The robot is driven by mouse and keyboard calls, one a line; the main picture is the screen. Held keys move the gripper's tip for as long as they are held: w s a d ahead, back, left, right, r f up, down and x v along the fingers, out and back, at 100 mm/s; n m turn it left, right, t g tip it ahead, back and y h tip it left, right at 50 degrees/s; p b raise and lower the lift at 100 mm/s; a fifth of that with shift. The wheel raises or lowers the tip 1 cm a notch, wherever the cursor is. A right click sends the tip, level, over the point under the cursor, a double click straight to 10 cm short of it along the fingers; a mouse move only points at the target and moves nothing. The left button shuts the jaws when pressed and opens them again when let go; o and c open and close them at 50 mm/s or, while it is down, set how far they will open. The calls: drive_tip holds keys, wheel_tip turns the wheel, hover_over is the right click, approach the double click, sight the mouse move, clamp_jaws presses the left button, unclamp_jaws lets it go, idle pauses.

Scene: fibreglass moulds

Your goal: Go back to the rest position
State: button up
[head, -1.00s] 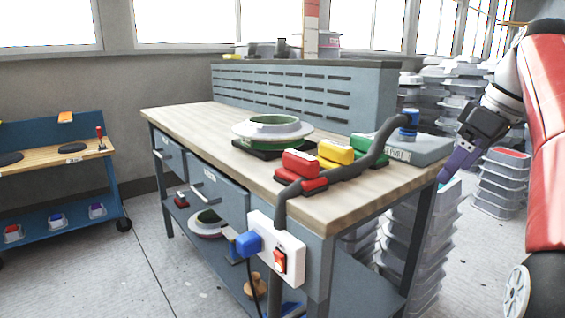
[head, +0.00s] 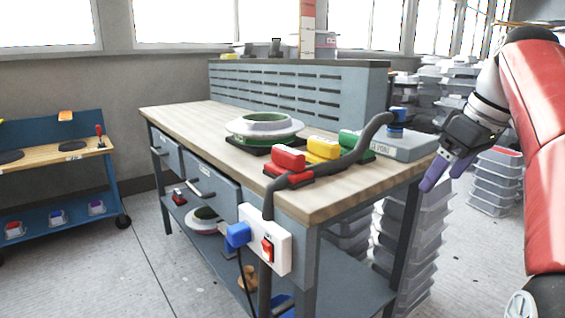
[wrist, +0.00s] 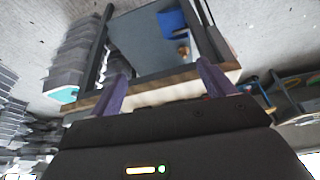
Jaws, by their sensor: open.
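My gripper (head: 444,174) is at the right of the head view, just off the right end of the workbench (head: 215,122). Its two purple fingers point down and to the left. They are apart with nothing between them. The wrist view shows the same two fingers (wrist: 161,92) spread, with the bench's edge and lower shelf beyond them. My red arm rises on the right side of the head view.
On the bench are a white and green round mould (head: 264,126), red (head: 288,158), yellow (head: 322,148) and green blocks, and a grey box (head: 405,146) with a hose. Stacked trays (head: 497,180) stand behind my gripper. A blue cart (head: 60,160) stands left. Floor between is clear.

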drive_tip(key=s+a+f+m, duration=0.2)
drive_tip(key=s+a+f, duration=0.2)
drive_tip(key=s+f, duration=0.2)
drive_tip(key=s+a+f+m+t+h, duration=0.1)
drive_tip(key=s+a+f, duration=0.3)
drive_tip(key=f, duration=0.6)
drive_tip(key=s+a+f+m+t+h, duration=0.1)
drive_tip(key=s+a+f+m, duration=0.2)
drive_tip(key=s+f, duration=0.4)
drive_tip(key=shift+s+a+f, duration=0.4)
drive_tip(key=shift+a+f, duration=0.4)
drive_tip(key=shift+a, duration=0.1)
